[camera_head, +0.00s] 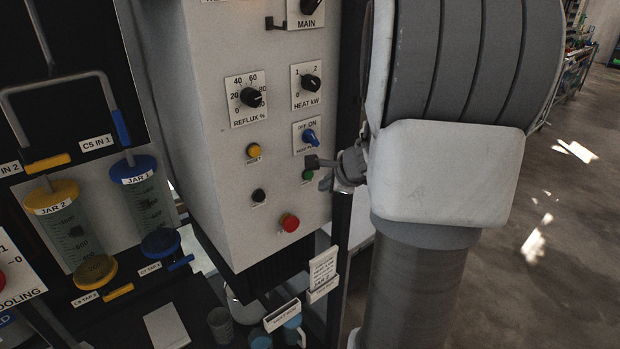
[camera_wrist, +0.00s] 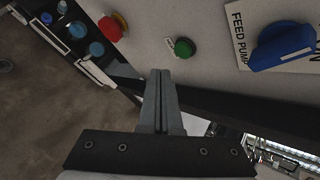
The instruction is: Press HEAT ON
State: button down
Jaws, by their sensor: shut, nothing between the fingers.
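A green push button (camera_head: 308,174) sits on the pale control panel, below the blue FEED PUMP knob; its small label cannot be read. In the wrist view the green button (camera_wrist: 184,48) is just beyond and slightly right of my fingertips. My gripper (camera_head: 312,162) is at the panel's right side, close to the green button and partly overlapping that area in the head view. In the wrist view my gripper (camera_wrist: 160,74) has its two fingers together with nothing between them. I cannot tell whether the fingertips touch the panel.
The blue FEED PUMP knob (camera_head: 309,137) is just above the green button. A yellow button (camera_head: 254,150), a black button (camera_head: 259,196) and a red button (camera_head: 290,223) are also on the panel. HEAT kW (camera_head: 311,83) and REFLUX (camera_head: 251,97) dials are higher. Jars stand left.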

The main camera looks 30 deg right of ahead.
jog(key=s, duration=0.3)
jog(key=shift+d+b, duration=0.1)
jog(key=shift+b, duration=0.2)
dwell(0.6)
